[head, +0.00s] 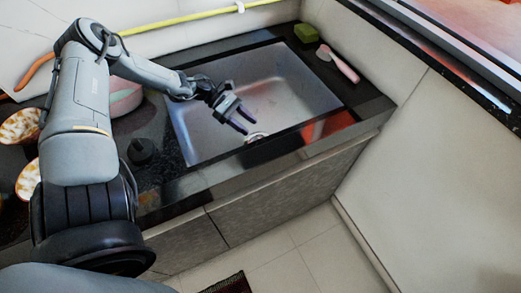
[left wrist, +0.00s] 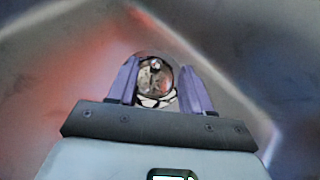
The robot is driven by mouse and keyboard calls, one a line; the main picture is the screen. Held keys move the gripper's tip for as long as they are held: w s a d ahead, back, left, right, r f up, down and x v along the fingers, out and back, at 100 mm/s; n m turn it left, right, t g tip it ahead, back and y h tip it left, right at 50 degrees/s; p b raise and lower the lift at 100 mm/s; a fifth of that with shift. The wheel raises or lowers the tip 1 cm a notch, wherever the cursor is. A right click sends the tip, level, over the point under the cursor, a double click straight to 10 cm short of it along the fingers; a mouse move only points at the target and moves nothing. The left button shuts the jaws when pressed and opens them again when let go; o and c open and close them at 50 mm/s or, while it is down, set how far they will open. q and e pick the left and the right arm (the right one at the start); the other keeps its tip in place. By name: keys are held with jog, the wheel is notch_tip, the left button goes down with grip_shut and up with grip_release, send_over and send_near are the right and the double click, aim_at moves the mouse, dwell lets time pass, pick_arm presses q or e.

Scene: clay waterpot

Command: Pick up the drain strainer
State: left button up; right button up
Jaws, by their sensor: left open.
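The drain strainer (head: 256,137) shows as a small round metal piece at the near side of the sink basin (head: 290,85). In the left wrist view the strainer (left wrist: 155,77) is round, with a small knob, and lies between the fingers as seen from above. My left gripper (head: 245,124) is open and reaches down into the sink, with its purple fingers pointing at the strainer. In the left wrist view the left gripper (left wrist: 160,85) has its fingers on either side of the strainer's outline. I cannot tell whether they touch it. My right gripper is not in view.
A dark counter (head: 350,95) surrounds the sink. A green sponge (head: 306,33) and a pink-handled brush (head: 340,65) lie at the back right. A black knob-like object (head: 141,150) and patterned bowls (head: 22,126) stand at the left. The sink's walls enclose the gripper.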

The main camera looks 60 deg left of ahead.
aim_at(259, 136)
pick_arm(q)
jog(key=shift+a+f+b, duration=0.15)
jog(key=shift+f+b, duration=0.4)
jog(key=shift+f, duration=0.25)
jog(key=shift+w+f+m, duration=0.1)
jog(key=shift+f+m, duration=0.1)
jog(key=shift+m, duration=0.1)
jog(key=b+x, duration=0.3)
jog(key=shift+d+f, duration=0.2)
jog(key=shift+d, duration=0.05)
jog(key=shift+w+d+f, duration=0.1)
jog(key=shift+w+d, duration=0.25)
jog(key=shift+d, duration=0.1)
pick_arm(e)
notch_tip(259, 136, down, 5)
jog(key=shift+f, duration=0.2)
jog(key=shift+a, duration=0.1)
pick_arm(q)
jog(key=shift+c, duration=0.6)
grip_shut()
